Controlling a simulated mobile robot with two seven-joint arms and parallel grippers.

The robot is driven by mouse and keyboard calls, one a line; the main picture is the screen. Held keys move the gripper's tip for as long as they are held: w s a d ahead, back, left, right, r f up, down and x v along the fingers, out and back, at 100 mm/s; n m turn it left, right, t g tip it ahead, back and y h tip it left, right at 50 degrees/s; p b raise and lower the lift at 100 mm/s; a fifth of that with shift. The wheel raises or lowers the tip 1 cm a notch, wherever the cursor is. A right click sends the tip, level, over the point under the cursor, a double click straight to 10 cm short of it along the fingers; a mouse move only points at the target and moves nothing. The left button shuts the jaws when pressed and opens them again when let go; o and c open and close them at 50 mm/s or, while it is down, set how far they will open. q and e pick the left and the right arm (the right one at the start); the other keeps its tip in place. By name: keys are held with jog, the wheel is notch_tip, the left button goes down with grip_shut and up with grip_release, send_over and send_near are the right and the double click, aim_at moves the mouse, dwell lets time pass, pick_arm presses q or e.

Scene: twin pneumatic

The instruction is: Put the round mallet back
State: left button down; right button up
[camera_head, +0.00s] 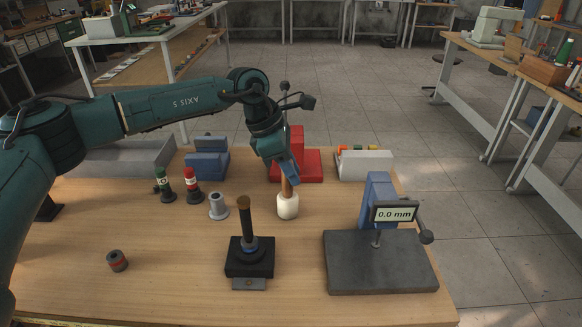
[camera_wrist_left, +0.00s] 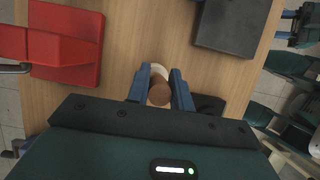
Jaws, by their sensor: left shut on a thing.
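The round mallet (camera_head: 288,205) has a white round head and a brown wooden handle. It is upright, head down, in the middle of the table (camera_head: 190,285). My left gripper (camera_head: 288,175) is shut on its handle from above. In the left wrist view the handle's end (camera_wrist_left: 160,93) shows between the two blue fingers, with part of the pale head behind it. I cannot tell whether the head touches the table. My right gripper is in neither view.
A black stand with a post (camera_head: 249,257) is in front of the mallet. A grey-based gauge (camera_head: 380,265) stands right. A red press (camera_head: 310,165), a blue block (camera_head: 206,165) and a white bin (camera_head: 366,166) stand behind. Two small bottles (camera_head: 192,188), a grey bushing (camera_head: 218,206) and a dark ring (camera_head: 117,260) are left.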

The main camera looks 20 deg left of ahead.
pick_arm(q)
jog(key=shift+f, duration=0.1)
jog(key=c, duration=1.2)
grip_release()
jog(key=shift+c, duration=0.2)
jog(key=shift+r, duration=0.3)
jog(key=v, duration=1.1)
jog(key=shift+a+r, duration=0.2)
jog(key=shift+r, duration=0.15)
jog(key=shift+s, duration=0.1)
